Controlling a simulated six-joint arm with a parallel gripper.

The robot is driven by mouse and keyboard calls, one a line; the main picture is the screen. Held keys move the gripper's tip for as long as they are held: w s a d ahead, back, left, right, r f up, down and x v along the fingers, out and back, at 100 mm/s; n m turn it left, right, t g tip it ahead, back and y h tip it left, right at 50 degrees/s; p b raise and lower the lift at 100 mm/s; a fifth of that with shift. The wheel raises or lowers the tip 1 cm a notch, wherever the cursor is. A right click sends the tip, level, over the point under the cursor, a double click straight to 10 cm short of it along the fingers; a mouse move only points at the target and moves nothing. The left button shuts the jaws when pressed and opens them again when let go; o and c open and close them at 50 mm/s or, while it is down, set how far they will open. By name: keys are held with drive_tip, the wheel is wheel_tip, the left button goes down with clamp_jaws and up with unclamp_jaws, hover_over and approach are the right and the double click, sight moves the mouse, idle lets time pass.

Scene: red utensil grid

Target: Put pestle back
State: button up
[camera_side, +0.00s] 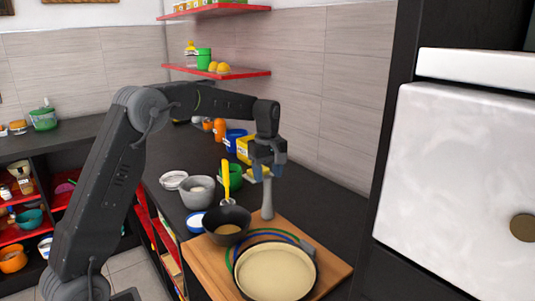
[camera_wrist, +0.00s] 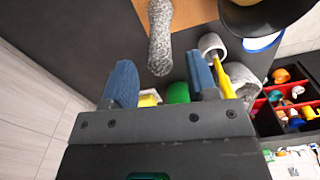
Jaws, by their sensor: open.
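The grey speckled pestle (camera_side: 267,198) stands upright at the back edge of the wooden board in the side view. It also shows in the wrist view (camera_wrist: 160,38), ahead of the fingers and between their lines. My gripper (camera_side: 268,160) is open above the pestle's top, with its blue fingers pointing down. In the wrist view my gripper (camera_wrist: 162,82) has a wide gap between its fingers and nothing held. I cannot tell in the side view whether the fingers touch the pestle's top. A grey stone-like bowl (camera_side: 197,203), possibly the mortar, stands to the left on the counter.
A dark pan (camera_side: 229,238) and a large round pan (camera_side: 313,269) sit on the wooden board (camera_side: 333,262). A yellow-handled utensil (camera_side: 226,178), a green container (camera_side: 237,180) and a yellow box (camera_side: 243,147) stand close by. The tiled wall (camera_side: 345,110) is behind.

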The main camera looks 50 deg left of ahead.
wheel_tip(320, 180, up, 7)
drive_tip(key=shift+r, duration=0.1)
drive_tip(key=shift+s+d+r, duration=0.1)
drive_tip(key=shift+r, duration=0.2)
drive_tip(key=s+d+r+m+t, duration=0.35)
drive_tip(key=s+d+m, duration=0.45)
drive_tip(key=s+d, duration=0.45)
drive_tip(key=s+d+f+m+t, duration=0.1)
drive_tip(key=s+f+m, duration=0.2)
drive_tip(key=s, duration=0.5)
drive_tip(key=s+d+f+m+t, duration=0.1)
drive_tip(key=s+d+f+m, duration=0.1)
drive_tip(key=s+m, duration=0.3)
drive_tip(key=s+f, duration=0.1)
drive_tip(key=s, duration=0.2)
drive_tip(key=shift+d+f, duration=0.15)
drive_tip(key=shift+f, duration=0.05)
